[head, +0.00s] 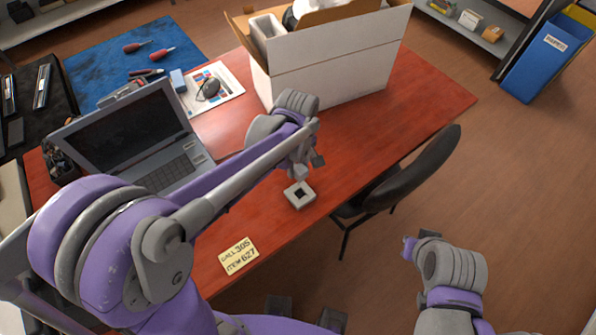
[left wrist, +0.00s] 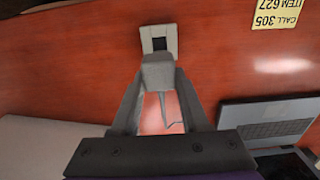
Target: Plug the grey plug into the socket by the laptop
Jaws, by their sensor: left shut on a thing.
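The square grey-white socket (head: 299,195) lies on the red table to the right of the open laptop (head: 135,140). It also shows at the top middle of the left wrist view (left wrist: 158,38). My left gripper (head: 304,168) is just above and behind the socket. In the left wrist view its fingers are shut on the grey plug (left wrist: 158,73), whose front end overlaps the socket's lower edge. I cannot tell whether plug and socket touch. A thin grey cord hangs behind the plug. My right gripper (head: 411,245) is at the lower right, away from the table; its fingers do not show clearly.
A white open box (head: 325,75) stands at the table's back. A yellow note (head: 238,256) lies near the front edge. A black chair (head: 410,178) stands against the right side. A blue mat (head: 105,50) with tools lies at the back left. Table around the socket is clear.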

